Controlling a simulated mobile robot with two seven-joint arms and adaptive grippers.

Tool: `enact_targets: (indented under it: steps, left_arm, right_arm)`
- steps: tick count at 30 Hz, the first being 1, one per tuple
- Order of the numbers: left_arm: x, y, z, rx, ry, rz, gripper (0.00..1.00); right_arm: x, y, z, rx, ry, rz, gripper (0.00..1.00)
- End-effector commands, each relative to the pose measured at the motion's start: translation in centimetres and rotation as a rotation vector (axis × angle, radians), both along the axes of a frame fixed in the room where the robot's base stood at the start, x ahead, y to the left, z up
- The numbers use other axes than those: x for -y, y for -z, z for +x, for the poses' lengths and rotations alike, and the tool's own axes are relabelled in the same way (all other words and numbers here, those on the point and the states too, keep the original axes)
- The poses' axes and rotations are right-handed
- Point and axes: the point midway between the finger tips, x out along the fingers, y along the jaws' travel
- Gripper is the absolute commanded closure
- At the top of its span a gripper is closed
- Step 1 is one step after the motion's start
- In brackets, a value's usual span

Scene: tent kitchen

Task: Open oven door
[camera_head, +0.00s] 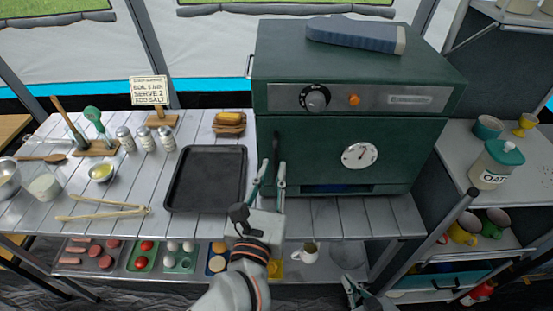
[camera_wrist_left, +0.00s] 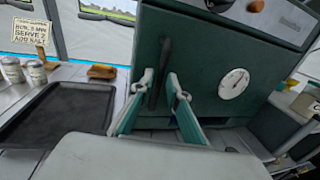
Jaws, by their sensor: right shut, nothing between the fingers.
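The dark green oven (camera_head: 345,125) stands on the slatted counter, and its door (camera_head: 400,160) looks closed. The door has a round white dial and a dark vertical handle (camera_head: 276,155) at its left edge. The handle also shows in the left wrist view (camera_wrist_left: 160,75). My left gripper (camera_head: 268,172) is open at the handle, with one green-padded finger on either side of it. In the left wrist view the fingers (camera_wrist_left: 158,88) are apart, and contact with the handle cannot be told. My right gripper (camera_head: 354,290) is shut and empty, low in front of the counter.
A black tray (camera_head: 207,150) lies left of the oven, with tongs (camera_head: 103,209), shakers and bowls further left. A blue-grey case (camera_head: 355,36) lies on top of the oven. Shelves with an oats jar (camera_head: 490,170) and mugs stand at right. Counter in front of the oven is clear.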

Motion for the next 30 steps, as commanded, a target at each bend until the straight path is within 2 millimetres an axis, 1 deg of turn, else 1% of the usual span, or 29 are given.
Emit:
enact_targets:
  steps: [1, 3, 6, 9, 17, 18, 19, 20, 30]
  left_arm:
    - [0.1, -0.2, 0.8, 0.003, -0.001, 0.001, 0.84]
    - [0.3, -0.2, 1.7, 0.003, 0.0, 0.0, 0.84]
    - [0.5, -0.1, 2.6, 0.003, 0.0, 0.001, 0.84]
    - [0.6, -0.1, 3.2, 0.002, 0.0, 0.001, 0.84]
    - [0.7, 0.0, 3.3, 0.001, 0.0, 0.001, 0.84]
    - [0.7, 0.0, 3.3, 0.001, 0.0, 0.001, 0.87]
    - [0.7, 0.0, 3.3, 0.001, 0.0, 0.001, 0.95]
    - [0.7, 0.0, 3.3, 0.001, 0.0, 0.001, 1.0]
    - [0.7, 0.0, 3.2, 0.001, -0.001, 0.002, 1.0]
  right_arm:
    - [0.0, -0.2, 0.0, 0.001, 0.0, 0.0, 1.0]
    - [0.0, -0.3, 0.0, 0.001, 0.0, 0.0, 1.0]
    - [0.0, -0.4, 0.0, 0.001, 0.0, 0.0, 1.0]
    - [0.0, -0.4, 0.1, 0.001, 0.0, 0.0, 1.0]
    - [0.0, -0.4, 0.1, 0.001, 0.001, 0.0, 1.0]
    - [0.0, -0.4, 0.1, 0.001, 0.001, 0.0, 1.0]
    - [0.0, -0.4, 0.1, 0.001, 0.001, 0.0, 1.0]
    - [0.0, -0.4, 0.1, 0.001, 0.001, 0.0, 1.0]
    - [0.1, -0.4, 0.1, 0.001, 0.0, -0.001, 1.0]
